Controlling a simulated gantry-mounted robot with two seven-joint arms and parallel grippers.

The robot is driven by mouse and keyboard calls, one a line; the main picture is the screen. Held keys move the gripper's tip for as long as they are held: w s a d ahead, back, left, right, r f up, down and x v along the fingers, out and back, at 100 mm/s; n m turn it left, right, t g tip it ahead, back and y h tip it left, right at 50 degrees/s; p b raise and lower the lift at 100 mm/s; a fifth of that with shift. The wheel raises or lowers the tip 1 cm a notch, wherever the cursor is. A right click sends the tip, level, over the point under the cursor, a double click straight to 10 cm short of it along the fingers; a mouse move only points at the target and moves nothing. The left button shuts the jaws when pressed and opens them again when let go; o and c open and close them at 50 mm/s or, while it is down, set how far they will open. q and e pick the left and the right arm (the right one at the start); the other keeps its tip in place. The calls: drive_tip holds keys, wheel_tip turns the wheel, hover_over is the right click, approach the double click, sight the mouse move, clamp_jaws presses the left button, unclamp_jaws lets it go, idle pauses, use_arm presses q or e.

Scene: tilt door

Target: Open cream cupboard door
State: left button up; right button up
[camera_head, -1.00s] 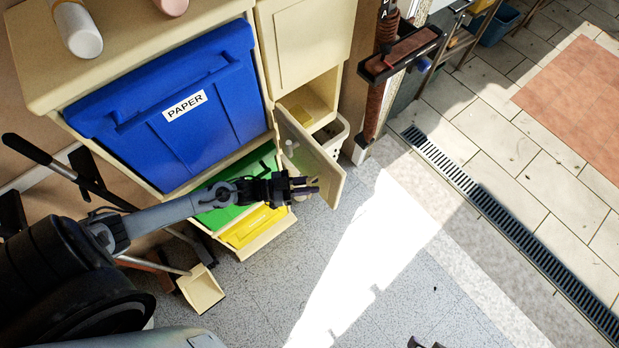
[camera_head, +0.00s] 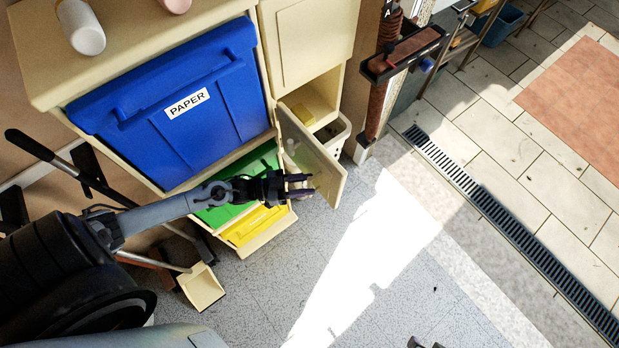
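The cream cupboard door (camera_head: 312,160) stands swung out from the cream cupboard (camera_head: 322,98), with the opening behind it visible. A small round knob (camera_head: 291,143) shows on the door's face. My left gripper (camera_head: 309,186) is at the lower part of the door, on its left face, in front of it in the picture. Its fingers look parted, with nothing seen between them. I cannot tell whether they touch the door. Only small dark tips at the bottom edge, likely my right gripper (camera_head: 425,344), show; its fingers are mostly out of frame.
Blue PAPER bin (camera_head: 200,125), green bin (camera_head: 225,212) and yellow bin (camera_head: 255,226) sit left of the door. A white basket (camera_head: 336,133) is behind it. A dustpan (camera_head: 202,287) stands lower left. Floor right of the door is clear.

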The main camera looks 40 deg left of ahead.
use_arm(q)
drive_tip(key=shift+v, duration=2.85)
drive_tip(key=shift+s, duration=0.1)
